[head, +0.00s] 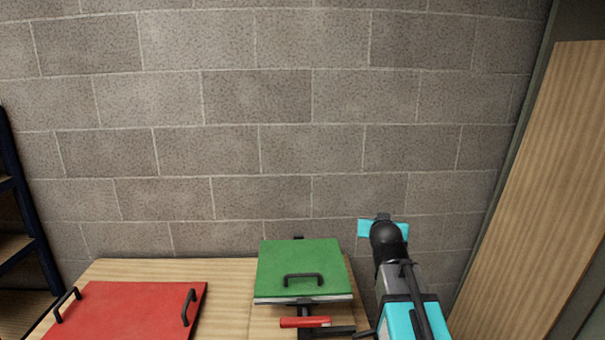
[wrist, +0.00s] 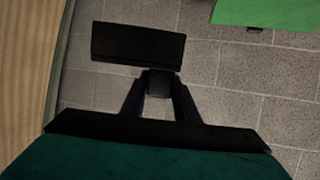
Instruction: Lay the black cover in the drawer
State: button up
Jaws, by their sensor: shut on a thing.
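My gripper (wrist: 158,86) is shut on a small black block, which appears joined to a flat black plate, the black cover (wrist: 137,44). The cover is held out beyond my fingertips in the wrist view. In the head view my arm reaches up at the right, and its cyan-sided end (head: 369,228) is in front of the wall, right of the green panel. My own arm hides the fingertips there, and the cover cannot be made out clearly. I cannot pick out an open drawer in either view.
A red panel (head: 133,310) with two black handles is at left. A wooden board (head: 535,190) stands at right.

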jog(key=s+a+n+y, duration=0.2)
jog(key=a+y, duration=0.1)
jog(key=a, duration=0.3)
jog(key=shift+a+n+t, duration=0.25)
jog(key=shift+n+t, duration=0.05)
jog(key=shift+s, duration=0.1)
jog(key=shift+s+f, duration=0.1)
jog(key=shift+s, duration=0.05)
